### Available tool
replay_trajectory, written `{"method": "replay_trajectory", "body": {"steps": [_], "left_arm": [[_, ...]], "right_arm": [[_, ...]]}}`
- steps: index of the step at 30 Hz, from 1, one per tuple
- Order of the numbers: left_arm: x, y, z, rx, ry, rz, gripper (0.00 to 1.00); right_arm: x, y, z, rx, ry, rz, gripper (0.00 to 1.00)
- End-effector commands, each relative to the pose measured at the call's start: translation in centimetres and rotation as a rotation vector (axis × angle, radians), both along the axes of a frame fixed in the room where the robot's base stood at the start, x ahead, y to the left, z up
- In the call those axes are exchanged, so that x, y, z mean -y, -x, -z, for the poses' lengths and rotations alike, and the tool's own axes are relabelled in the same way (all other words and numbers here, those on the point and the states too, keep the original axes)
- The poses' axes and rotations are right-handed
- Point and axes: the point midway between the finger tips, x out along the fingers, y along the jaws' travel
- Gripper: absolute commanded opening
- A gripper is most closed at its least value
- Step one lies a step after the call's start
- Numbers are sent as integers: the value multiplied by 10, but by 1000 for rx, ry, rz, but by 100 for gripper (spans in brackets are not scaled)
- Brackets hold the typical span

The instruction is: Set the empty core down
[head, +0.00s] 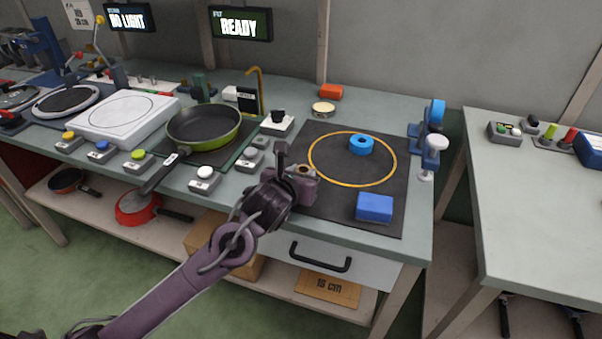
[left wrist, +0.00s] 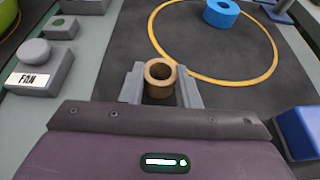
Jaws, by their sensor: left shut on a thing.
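My left gripper (head: 294,165) is over the left part of a dark mat (head: 330,205) on the bench. In the left wrist view the left gripper (left wrist: 161,90) is shut on a small brown hollow core (left wrist: 160,72), held upright between the two grey fingers. The core lies just outside the yellow ring (left wrist: 205,74) on the mat, near its lower left edge. Whether the core touches the mat cannot be told. In the head view the core (head: 304,170) is partly hidden by the gripper. My right gripper is not in view.
A blue tape roll (head: 361,144) lies inside the yellow ring. A blue block (head: 374,207) is on the mat's front right. A tape dispenser (head: 432,150) stands at the bench's right edge. A green pan (head: 204,126) and several button boxes are to the left.

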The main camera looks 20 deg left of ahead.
Motion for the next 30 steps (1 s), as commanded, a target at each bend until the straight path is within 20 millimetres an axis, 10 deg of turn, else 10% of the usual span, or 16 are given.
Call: {"method": "replay_trajectory", "body": {"steps": [3,4,9,20,30], "left_arm": [[0,0,4,0,-1,0,8],[0,0,3,1,0,0,32],[0,0,3,0,1,0,51],[0,2,-2,0,-1,0,51],[-2,64,-25,1,-5,4,51]], "right_arm": [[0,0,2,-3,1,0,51],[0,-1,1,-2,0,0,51],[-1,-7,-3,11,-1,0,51],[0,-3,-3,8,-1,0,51],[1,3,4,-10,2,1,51]]}}
